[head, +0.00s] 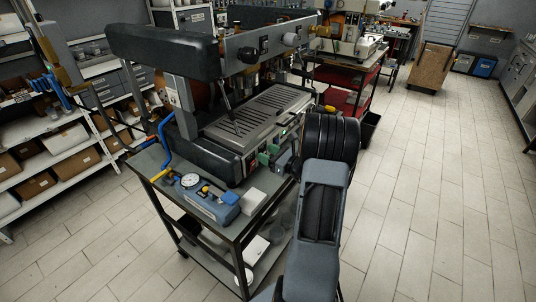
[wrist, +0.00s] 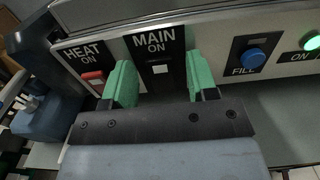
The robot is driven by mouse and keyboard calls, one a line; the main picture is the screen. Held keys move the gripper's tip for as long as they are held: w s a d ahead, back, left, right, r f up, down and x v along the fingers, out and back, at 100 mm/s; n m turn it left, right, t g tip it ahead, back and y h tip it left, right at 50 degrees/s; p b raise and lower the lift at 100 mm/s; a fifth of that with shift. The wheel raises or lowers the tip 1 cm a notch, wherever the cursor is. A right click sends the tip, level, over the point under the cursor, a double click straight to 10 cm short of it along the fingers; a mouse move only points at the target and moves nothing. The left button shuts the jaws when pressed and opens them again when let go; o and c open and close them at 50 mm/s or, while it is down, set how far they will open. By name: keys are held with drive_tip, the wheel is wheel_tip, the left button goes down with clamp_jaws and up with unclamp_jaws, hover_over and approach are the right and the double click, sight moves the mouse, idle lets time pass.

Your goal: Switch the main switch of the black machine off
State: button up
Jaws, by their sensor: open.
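The black machine (head: 214,158) is an open boiler unit with a slotted metal top, standing on a dark cart. In the wrist view its front panel carries the main switch (wrist: 160,72), a dark switch with a pale patch, under a "MAIN ON" label (wrist: 154,41). My gripper (wrist: 158,82) has two green fingers, open and apart, one on each side of the switch. I cannot tell whether they touch the panel. In the head view my gripper (head: 268,154) is at the machine's front, and the switch is hidden there.
A red heat switch (wrist: 94,80) is left of the left finger. A blue FILL button (wrist: 252,56) and a lit green button (wrist: 312,43) are to the right. A blue gauge device (head: 207,202) sits on the cart. The tiled floor on the right is clear.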

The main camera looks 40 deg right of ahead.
drive_tip(key=c, duration=0.9)
drive_tip(key=t+b, duration=0.1)
drive_tip(key=b, duration=0.2)
drive_tip(key=t+y+b, duration=0.1)
drive_tip(key=t+b, duration=0.1)
drive_tip(key=b, duration=0.2)
drive_tip(key=shift+s+f, duration=0.15)
drive_tip(key=shift+f, duration=0.25)
drive_tip(key=shift+d, duration=0.1)
drive_tip(key=o, duration=0.9)
drive_tip(key=b+v, duration=0.3)
drive_tip(key=v, duration=1.1)
